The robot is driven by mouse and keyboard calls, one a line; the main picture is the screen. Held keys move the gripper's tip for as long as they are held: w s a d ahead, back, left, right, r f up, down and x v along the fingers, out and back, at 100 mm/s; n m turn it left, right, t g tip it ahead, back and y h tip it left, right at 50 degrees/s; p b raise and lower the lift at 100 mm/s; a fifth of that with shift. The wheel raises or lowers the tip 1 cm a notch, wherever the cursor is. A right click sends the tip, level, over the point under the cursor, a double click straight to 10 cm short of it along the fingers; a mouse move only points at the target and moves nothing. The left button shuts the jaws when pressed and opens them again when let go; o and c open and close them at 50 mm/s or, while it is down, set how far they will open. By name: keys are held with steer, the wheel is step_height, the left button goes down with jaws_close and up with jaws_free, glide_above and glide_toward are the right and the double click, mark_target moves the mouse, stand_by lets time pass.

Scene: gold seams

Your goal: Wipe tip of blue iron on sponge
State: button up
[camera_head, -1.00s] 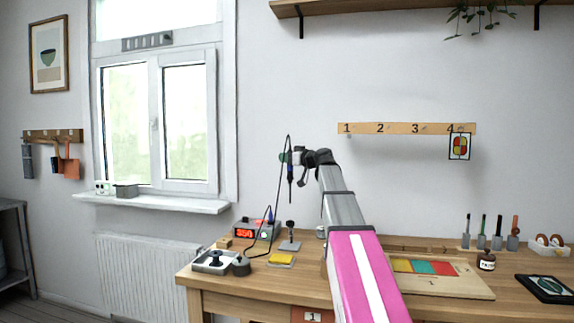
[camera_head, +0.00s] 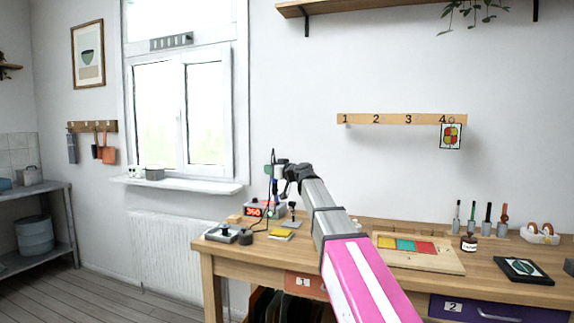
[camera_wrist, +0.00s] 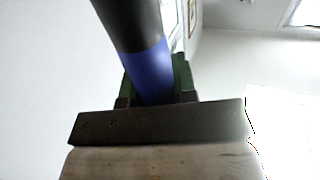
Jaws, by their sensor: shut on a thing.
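The blue iron (camera_head: 275,188) hangs upright from my gripper (camera_head: 272,169), its cord looping down to the station. The wrist view shows its thick black and blue handle (camera_wrist: 151,72) between the green finger pads of my gripper (camera_wrist: 155,85), which is shut on it. The yellow sponge (camera_head: 281,234) lies in a small holder at the left part of the workbench. The iron is above the bench and apart from the sponge, up and slightly left of it in the picture. The iron's tip is too small to make out clearly.
The station (camera_head: 262,210) with a red display stands behind the sponge. A grey tray (camera_head: 222,233) and a dark round pot (camera_head: 246,238) sit left of it. A board with coloured tiles (camera_head: 428,258) lies to the right. A window sill (camera_head: 180,187) juts out at left.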

mark_target(276, 189)
steer(key=shift+s+a+f, duration=0.1)
steer(key=shift+s+f, duration=0.05)
steer(key=shift+f, duration=0.65)
steer(key=shift+s+a+f, duration=0.1)
steer(key=shift+f, duration=0.8)
steer(key=shift+f, duration=2.2)
stand_by(0.6)
steer(key=shift+d, duration=0.15)
